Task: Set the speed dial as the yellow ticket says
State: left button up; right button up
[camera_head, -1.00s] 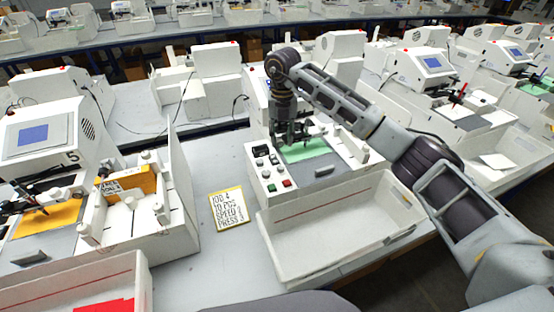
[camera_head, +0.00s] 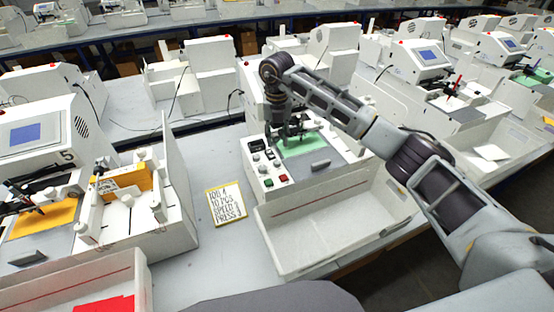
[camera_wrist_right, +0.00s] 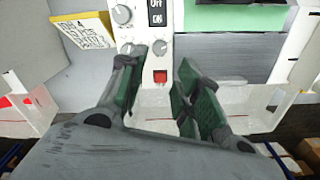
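The yellow-edged ticket (camera_head: 225,205) lies on the bench left of the white plotter. Its lines show job, pcs, speed and press; the speed number is too small to read surely. It also shows in the right wrist view (camera_wrist_right: 84,32). The plotter's control panel (camera_head: 266,170) carries knobs, dark displays and coloured buttons. In the right wrist view, grey knobs (camera_wrist_right: 122,14) and (camera_wrist_right: 159,47) show above a red button (camera_wrist_right: 160,76); I cannot tell which is the speed dial. My right gripper (camera_wrist_right: 162,88) is open and empty, its fingers apart over the panel's front end. My left gripper is out of view.
A green sheet (camera_head: 302,145) lies on the plotter bed. A white tray (camera_head: 330,225) stands in front of it. At left is another machine with a yellow pack (camera_head: 125,180) and an upright white panel (camera_head: 180,175). Bare bench surrounds the ticket.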

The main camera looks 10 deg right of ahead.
aim_at(277, 162)
jog(key=shift+f+p, duration=1.2)
jog(key=shift+f, duration=4.35)
jog(key=shift+c, duration=0.2)
grip_shut()
